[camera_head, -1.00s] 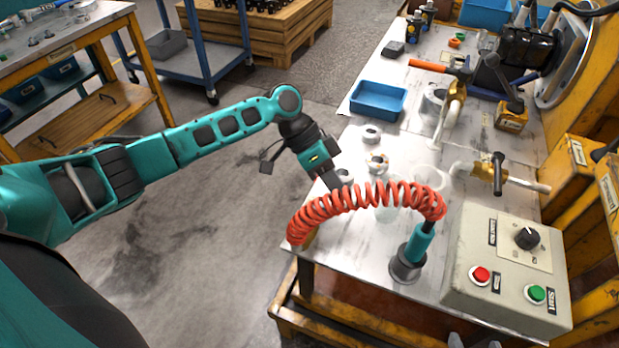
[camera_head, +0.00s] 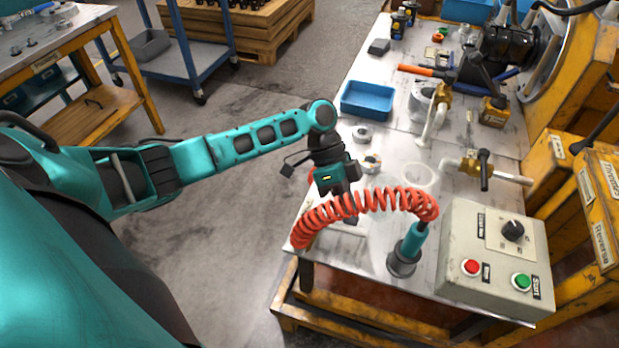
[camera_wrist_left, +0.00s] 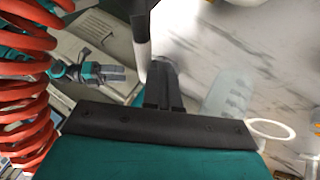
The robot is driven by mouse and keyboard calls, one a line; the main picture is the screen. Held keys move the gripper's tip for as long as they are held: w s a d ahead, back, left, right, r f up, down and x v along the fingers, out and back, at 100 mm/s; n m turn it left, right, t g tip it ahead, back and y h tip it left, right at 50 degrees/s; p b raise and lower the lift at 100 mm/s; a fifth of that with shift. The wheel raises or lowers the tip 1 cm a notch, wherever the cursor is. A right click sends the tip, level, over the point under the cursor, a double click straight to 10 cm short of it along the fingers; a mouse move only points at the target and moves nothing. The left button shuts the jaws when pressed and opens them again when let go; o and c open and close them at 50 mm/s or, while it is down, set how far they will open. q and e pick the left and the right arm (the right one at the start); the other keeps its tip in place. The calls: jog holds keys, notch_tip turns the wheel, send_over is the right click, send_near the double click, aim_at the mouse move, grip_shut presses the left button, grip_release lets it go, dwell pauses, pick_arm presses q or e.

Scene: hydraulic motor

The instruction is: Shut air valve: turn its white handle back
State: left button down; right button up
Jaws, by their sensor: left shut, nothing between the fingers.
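My left gripper (camera_head: 350,213) is shut and empty, pointing down just behind the orange coiled hose (camera_head: 365,203) near the table's front left corner. In the left wrist view its closed fingers (camera_wrist_left: 163,88) are beside a dark bar with a white end (camera_wrist_left: 141,48), perhaps the air valve's handle. I cannot tell whether they touch. The valve body is not clear; the hose covers that area in the head view. A teal gripper shape (camera_wrist_left: 100,73), apparently my right one, shows small beyond the hose in the wrist view.
The hose's other end meets a teal fitting (camera_head: 415,240). A control box (camera_head: 492,262) stands right of it. A brass valve with a dark handle (camera_head: 484,168), a white ring (camera_head: 419,176) and a blue bin (camera_head: 368,99) are farther back.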

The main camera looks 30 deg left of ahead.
pick_arm(q)
jog(key=shift+s+d, duration=0.15)
jog(key=shift+d, duration=0.05)
dwell(0.5)
jog(key=v, duration=1.3)
